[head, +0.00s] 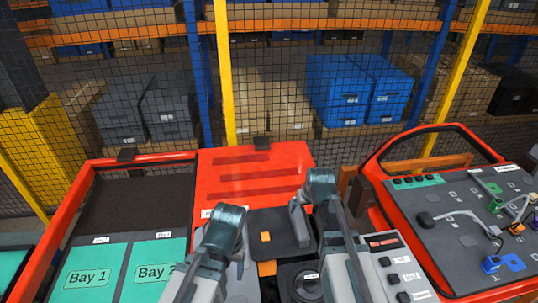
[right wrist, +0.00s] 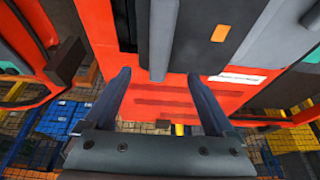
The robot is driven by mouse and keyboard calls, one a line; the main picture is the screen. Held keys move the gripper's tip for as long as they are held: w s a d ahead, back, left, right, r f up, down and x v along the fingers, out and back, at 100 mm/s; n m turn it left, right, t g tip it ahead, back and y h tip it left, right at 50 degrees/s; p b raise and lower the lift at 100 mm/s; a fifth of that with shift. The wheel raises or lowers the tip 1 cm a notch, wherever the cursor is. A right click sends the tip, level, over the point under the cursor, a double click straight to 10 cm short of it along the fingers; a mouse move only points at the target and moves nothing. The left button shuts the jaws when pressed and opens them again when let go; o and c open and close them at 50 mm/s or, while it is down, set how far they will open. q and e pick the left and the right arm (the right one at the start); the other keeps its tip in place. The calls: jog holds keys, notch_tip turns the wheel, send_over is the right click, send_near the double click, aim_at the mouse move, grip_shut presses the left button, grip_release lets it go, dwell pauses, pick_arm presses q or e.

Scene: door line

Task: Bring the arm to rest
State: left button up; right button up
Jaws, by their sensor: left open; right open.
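My right gripper (right wrist: 160,76) is open in the right wrist view, with its two dark fingers apart and nothing between them. In the head view the end of my right arm (head: 320,184) is raised over the right edge of the red slotted panel. The end of my left arm (head: 224,222) is lower and further left, in front of that panel. Nothing shows held in the left gripper, though its fingers are hard to make out. Both arms are bent and stand above the console, apart from each other.
The red slotted panel (head: 254,172) stands in the middle. Teal Bay 1 (head: 87,278) and Bay 2 (head: 157,270) plates lie left. A dark pad with an orange square (head: 266,237) lies between my arms. A red-framed grey board (head: 440,195) with fittings is right. Mesh fencing stands behind.

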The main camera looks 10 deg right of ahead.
jog(key=s+a+f+n+g+b, duration=0.1)
jog(key=s+a+g, duration=0.1)
jog(key=s+a, duration=0.4)
jog(key=s+a+f+n+g+h+b, duration=0.1)
jog(key=s+a+f+n+g, duration=0.1)
jog(key=s+a, duration=0.5)
jog(key=s+g, duration=0.1)
jog(key=s, duration=0.5)
jog(key=shift+a+f+h, duration=0.25)
jog(key=shift+h, duration=0.05)
